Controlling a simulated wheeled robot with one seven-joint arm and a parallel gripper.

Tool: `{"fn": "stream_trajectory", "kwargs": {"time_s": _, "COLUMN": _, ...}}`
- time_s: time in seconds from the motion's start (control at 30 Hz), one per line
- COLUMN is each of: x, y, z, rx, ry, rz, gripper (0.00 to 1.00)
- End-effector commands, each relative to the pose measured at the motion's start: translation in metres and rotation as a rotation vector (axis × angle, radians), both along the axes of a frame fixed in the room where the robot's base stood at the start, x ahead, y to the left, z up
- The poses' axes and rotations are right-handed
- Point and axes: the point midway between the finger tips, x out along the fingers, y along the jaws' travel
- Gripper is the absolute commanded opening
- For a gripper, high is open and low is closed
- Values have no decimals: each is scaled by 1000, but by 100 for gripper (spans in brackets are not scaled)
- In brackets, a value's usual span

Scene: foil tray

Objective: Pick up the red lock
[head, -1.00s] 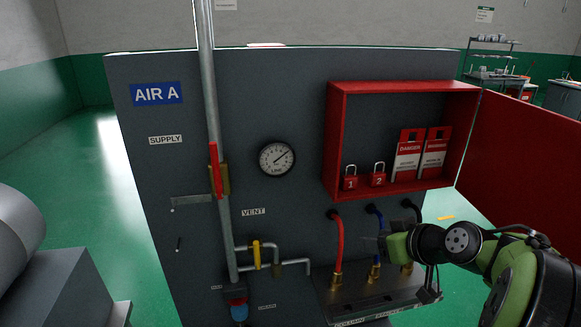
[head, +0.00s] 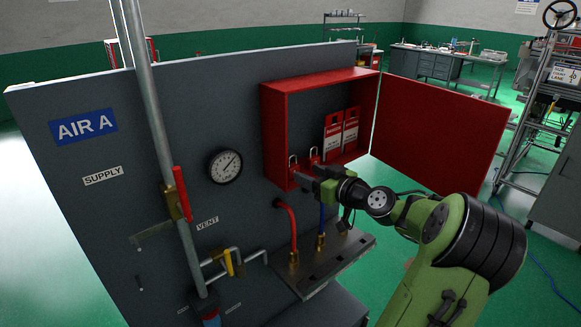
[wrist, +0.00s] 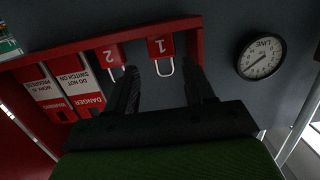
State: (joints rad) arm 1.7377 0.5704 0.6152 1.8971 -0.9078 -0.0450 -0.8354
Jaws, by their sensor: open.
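Two red locks stand side by side in the open red box. Lock 1 (wrist: 160,46) and lock 2 (wrist: 111,55) appear upside down in the wrist view, with their silver shackles toward my gripper. My gripper (wrist: 163,86) is open and empty, its two dark fingers pointing at the locks. Lock 1's shackle lies between the fingertips in that view; lock 2 is beside the left finger. In the head view my gripper (head: 308,178) is in front of the box's lower left part and hides much of the locks. I cannot tell whether the fingers touch anything.
The red box (head: 318,82) has its door (head: 440,125) swung open to the right. Red and white danger tags (wrist: 75,84) stand beside the locks. A round gauge (head: 225,166) is left of the box. Hoses and a grey shelf (head: 335,262) are below.

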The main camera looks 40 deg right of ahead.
Motion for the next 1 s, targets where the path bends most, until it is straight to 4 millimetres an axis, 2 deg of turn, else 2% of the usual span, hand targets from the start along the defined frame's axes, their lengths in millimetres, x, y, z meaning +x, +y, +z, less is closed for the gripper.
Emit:
{"fn": "stream_trajectory", "kwargs": {"time_s": 0.03, "x": 10, "y": 0, "z": 2, "rx": 1, "ry": -1, "rz": 5, "gripper": 53}}
{"fn": "stream_trajectory", "kwargs": {"time_s": 0.17, "x": 24, "y": -2, "z": -2, "rx": 0, "ry": 0, "rz": 1, "gripper": 53}}
{"fn": "stream_trajectory", "kwargs": {"time_s": 0.4, "x": 66, "y": -4, "z": -9, "rx": 2, "ry": 0, "rz": 3, "gripper": 53}}
{"fn": "stream_trajectory", "kwargs": {"time_s": 0.5, "x": 73, "y": -5, "z": -11, "rx": 1, "ry": 1, "rz": 1, "gripper": 53}}
{"fn": "stream_trajectory", "kwargs": {"time_s": 0.67, "x": 74, "y": -6, "z": -14, "rx": 0, "ry": 2, "rz": -1, "gripper": 53}}
{"fn": "stream_trajectory", "kwargs": {"time_s": 0.7, "x": 73, "y": -6, "z": -14, "rx": 0, "ry": 2, "rz": -1, "gripper": 52}}
{"fn": "stream_trajectory", "kwargs": {"time_s": 0.93, "x": 73, "y": -6, "z": -14, "rx": 0, "ry": 2, "rz": -1, "gripper": 16}}
{"fn": "stream_trajectory", "kwargs": {"time_s": 1.0, "x": 73, "y": -6, "z": -14, "rx": 0, "ry": 2, "rz": -1, "gripper": 13}}
